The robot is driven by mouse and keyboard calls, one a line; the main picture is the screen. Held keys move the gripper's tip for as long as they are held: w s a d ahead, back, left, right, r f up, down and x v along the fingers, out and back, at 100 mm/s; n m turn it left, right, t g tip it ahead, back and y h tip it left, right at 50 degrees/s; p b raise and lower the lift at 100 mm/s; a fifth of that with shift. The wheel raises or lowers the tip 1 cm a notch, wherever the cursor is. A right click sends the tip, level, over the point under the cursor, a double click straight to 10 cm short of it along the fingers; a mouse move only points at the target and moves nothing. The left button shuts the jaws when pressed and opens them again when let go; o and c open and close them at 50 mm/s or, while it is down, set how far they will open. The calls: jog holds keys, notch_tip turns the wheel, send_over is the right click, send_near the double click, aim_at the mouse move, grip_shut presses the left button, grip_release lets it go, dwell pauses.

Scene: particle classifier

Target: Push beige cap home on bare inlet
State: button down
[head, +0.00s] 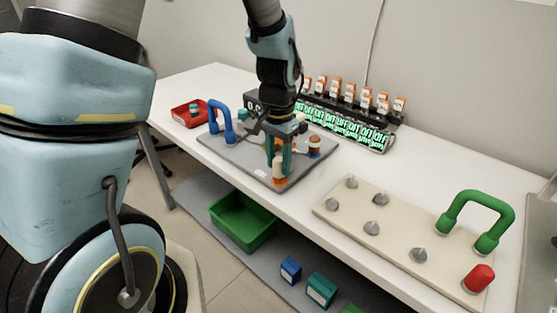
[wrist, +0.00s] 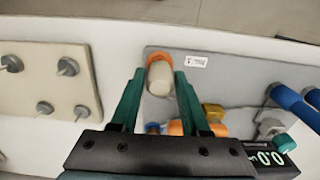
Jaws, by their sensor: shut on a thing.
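The beige cap (head: 279,168) is between the teal fingers of my gripper (head: 280,160), over the near corner of the grey plate. In the wrist view the cap (wrist: 160,80) is between the fingertips (wrist: 160,74), and my gripper is shut on it. An orange part (head: 281,184), perhaps the inlet, shows directly below the cap; it also shows as an orange rim (wrist: 157,57) in the wrist view. Cap and orange part look in line, but I cannot tell whether the cap is seated or how deep. My fingers hide part of the cap's sides.
The grey plate (head: 225,143) carries a blue handle (head: 222,122) and an orange-and-brown fitting (head: 315,146) near my gripper. A red bin (head: 188,114) is at left. A beige board (head: 345,222) with grey cones and a green handle (head: 478,213) is at right.

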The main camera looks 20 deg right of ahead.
aim_at(278, 159)
jog(key=shift+f, duration=0.5)
jog(key=shift+c, duration=1.5)
grip_release()
jog(key=shift+r, duration=0.1)
notch_tip(278, 159, up, 11)
jog(key=shift+f+b, duration=0.15)
jog(key=shift+b, duration=0.6)
jog(key=a+f+n, duration=0.1)
jog(key=a+n, duration=0.4)
jog(key=a, duration=0.7)
jog(key=w+a+f+n+t, duration=0.1)
jog(key=a+n, duration=0.5)
jog(key=a, duration=0.7)
jog(key=shift+a+f+t, duration=0.15)
jog(key=shift+f+t, duration=0.15)
jog(key=shift+f, duration=0.45)
